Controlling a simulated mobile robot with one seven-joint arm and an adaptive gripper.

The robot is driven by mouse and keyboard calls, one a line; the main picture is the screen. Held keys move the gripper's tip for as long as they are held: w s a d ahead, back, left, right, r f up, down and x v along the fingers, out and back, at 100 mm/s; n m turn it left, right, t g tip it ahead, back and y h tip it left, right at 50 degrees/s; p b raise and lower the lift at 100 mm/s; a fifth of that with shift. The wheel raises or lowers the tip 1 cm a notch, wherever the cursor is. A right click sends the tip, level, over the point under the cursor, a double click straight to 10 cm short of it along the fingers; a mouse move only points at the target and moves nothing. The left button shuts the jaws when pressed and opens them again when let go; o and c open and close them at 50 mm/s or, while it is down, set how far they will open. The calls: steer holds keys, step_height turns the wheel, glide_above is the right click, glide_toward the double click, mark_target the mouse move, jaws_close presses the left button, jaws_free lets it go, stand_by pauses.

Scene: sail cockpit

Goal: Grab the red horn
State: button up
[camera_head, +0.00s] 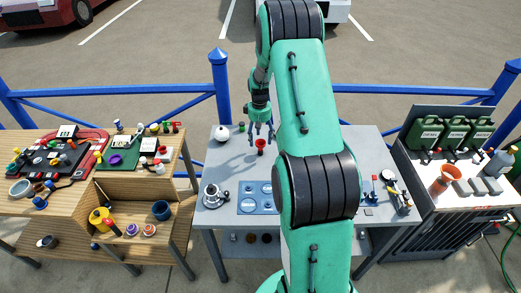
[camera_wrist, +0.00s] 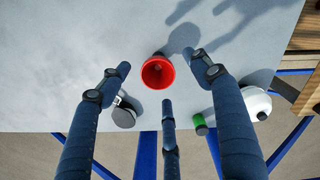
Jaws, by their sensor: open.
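The red horn (camera_head: 261,145) stands on the grey table near its back edge, a small red flared cup shape in the head view. In the wrist view the red horn (camera_wrist: 158,72) shows its round open mouth facing the camera, with a dark centre. My gripper (camera_head: 262,128) hangs just above and behind the horn in the head view.
A white round object (camera_wrist: 255,103) and a green cylinder (camera_wrist: 201,124) stand close by the horn near the table edge. A black and silver item (camera_wrist: 124,115) sits beside the left finger. A silver pot (camera_head: 212,196) and a blue tray (camera_head: 256,207) are nearer the front.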

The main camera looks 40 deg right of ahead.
mark_target(260, 142)
steer(key=shift+w+d+f+b, duration=0.1)
steer(key=shift+d+f+b, duration=0.1)
steer(key=shift+f, duration=1.1)
steer(key=shift+d+f+b, duration=0.15)
steer(key=shift+f+b, duration=0.05)
steer(key=shift+f, duration=1.1)
steer(key=c, duration=1.4)
